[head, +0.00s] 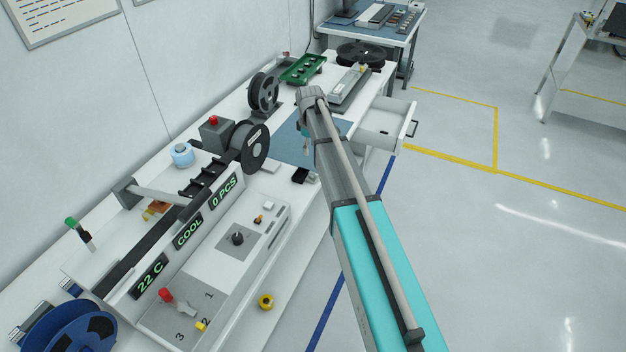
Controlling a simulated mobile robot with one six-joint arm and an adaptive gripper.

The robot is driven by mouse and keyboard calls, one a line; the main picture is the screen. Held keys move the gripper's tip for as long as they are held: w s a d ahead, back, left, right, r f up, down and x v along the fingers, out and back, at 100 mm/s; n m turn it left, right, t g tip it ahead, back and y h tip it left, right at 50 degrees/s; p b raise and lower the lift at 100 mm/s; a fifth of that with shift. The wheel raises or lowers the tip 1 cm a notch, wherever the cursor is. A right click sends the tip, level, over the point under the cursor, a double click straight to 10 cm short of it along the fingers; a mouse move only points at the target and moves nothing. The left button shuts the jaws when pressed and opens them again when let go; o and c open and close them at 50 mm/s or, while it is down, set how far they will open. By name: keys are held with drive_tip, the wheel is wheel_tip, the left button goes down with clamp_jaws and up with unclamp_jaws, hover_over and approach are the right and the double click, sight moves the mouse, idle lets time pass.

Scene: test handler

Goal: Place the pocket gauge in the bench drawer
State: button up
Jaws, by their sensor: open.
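The bench drawer (371,143) is pulled out from the bench's right side, and its inside shows. A small dark item (386,132) lies in it; it is too small to tell whether it is the pocket gauge. A small black object (300,175) lies near the bench's front edge, left of my arm; I cannot tell what it is. My gripper (306,146) is open, over the blue mat (292,148), left of the drawer. My arm hides much of it and part of the mat.
The test handler (215,262) with lit displays fills the near bench. Dark reels (249,146), a red-button box (215,132), a green tray (303,68) and a grey device (350,88) stand further along. The floor right of the bench is clear.

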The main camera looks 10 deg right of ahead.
sight(312, 173)
drive_tip(key=shift+f+b, duration=3.65)
drive_tip(key=shift+f, duration=0.2)
drive_tip(key=f+b, duration=0.3)
drive_tip(key=shift+s+d+f, duration=0.15)
drive_tip(key=shift+d+f, duration=0.05)
drive_tip(key=shift+d, duration=0.1)
drive_tip(key=shift+f+b, duration=0.9)
drive_tip(key=shift+b, duration=0.2)
clamp_jaws()
